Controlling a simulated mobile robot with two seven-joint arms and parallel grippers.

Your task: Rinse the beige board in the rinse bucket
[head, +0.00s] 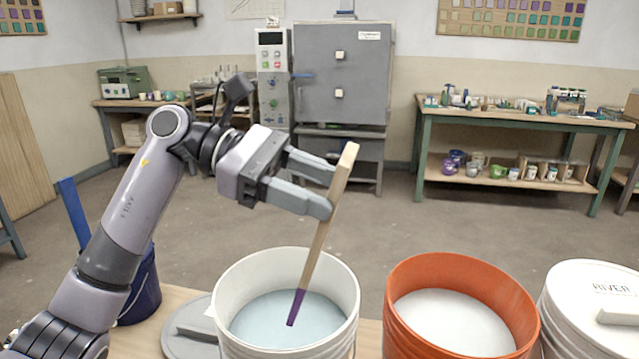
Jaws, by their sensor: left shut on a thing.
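My left gripper (325,191) is shut on the beige board (322,235), a long, narrow, slightly tilted strip. The gripper holds it near its upper end, above the white bucket. The board's lower end is purple and hangs inside the rim of the white bucket (345,285), which holds pale blue liquid (262,318). This looks like the rinse bucket, though I read no label on it. I cannot tell whether the purple tip touches the liquid. My right gripper is not in view.
An orange bucket (520,309) with white contents stands close on the right. Beyond it is a lidded white bucket (572,300). A grey lid (178,345) lies left of the white bucket. A dark blue bucket (148,290) and a blue board (74,212) are behind my left arm.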

